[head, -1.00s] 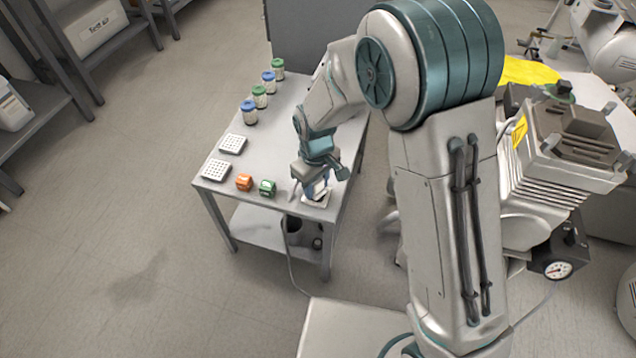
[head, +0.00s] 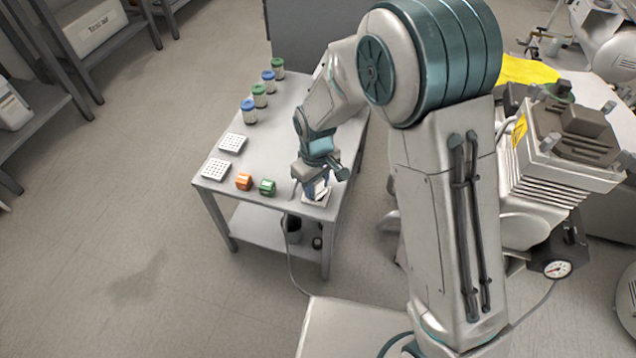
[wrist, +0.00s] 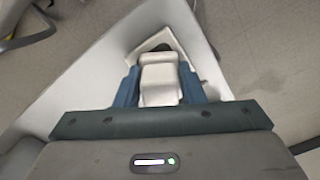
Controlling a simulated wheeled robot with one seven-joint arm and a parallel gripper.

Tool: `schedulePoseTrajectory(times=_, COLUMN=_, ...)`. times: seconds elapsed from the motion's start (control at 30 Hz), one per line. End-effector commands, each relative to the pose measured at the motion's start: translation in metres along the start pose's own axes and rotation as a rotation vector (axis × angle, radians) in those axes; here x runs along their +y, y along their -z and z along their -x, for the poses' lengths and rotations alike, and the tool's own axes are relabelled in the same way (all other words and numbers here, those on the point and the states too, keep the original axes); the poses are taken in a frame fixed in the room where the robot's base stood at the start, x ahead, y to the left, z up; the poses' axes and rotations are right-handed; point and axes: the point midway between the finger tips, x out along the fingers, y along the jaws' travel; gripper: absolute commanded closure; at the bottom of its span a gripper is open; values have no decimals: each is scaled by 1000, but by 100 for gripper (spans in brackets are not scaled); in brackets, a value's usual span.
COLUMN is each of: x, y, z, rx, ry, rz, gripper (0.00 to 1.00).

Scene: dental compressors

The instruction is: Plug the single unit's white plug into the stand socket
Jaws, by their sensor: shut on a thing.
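My gripper (head: 316,192) is low over the near right corner of the grey table (head: 232,187). In the wrist view its two blue fingers (wrist: 160,88) are shut on the white plug (wrist: 160,80). The plug's far end is at the white stand socket (wrist: 148,42), which sits on the table corner. The stand socket also shows partly below my gripper in the head view (head: 318,200). The gripper and plug hide the contact, so I cannot tell how deep the plug sits. A grey cord (head: 289,262) hangs down from the table edge.
An orange piece (head: 244,181) and a green piece (head: 267,187) stand left of my gripper. Two white perforated trays (head: 216,169) and several lidded jars (head: 249,112) are farther along the table. A large compressor (head: 570,150) with a gauge stands at the right.

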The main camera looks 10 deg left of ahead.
Motion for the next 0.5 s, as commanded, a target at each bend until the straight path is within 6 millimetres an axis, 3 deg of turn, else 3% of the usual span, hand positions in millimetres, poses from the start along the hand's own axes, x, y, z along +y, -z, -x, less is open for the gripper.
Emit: schedulePoseTrajectory(times=0.5, x=0, y=0, z=-4, rx=0, ry=0, rz=0, gripper=88)
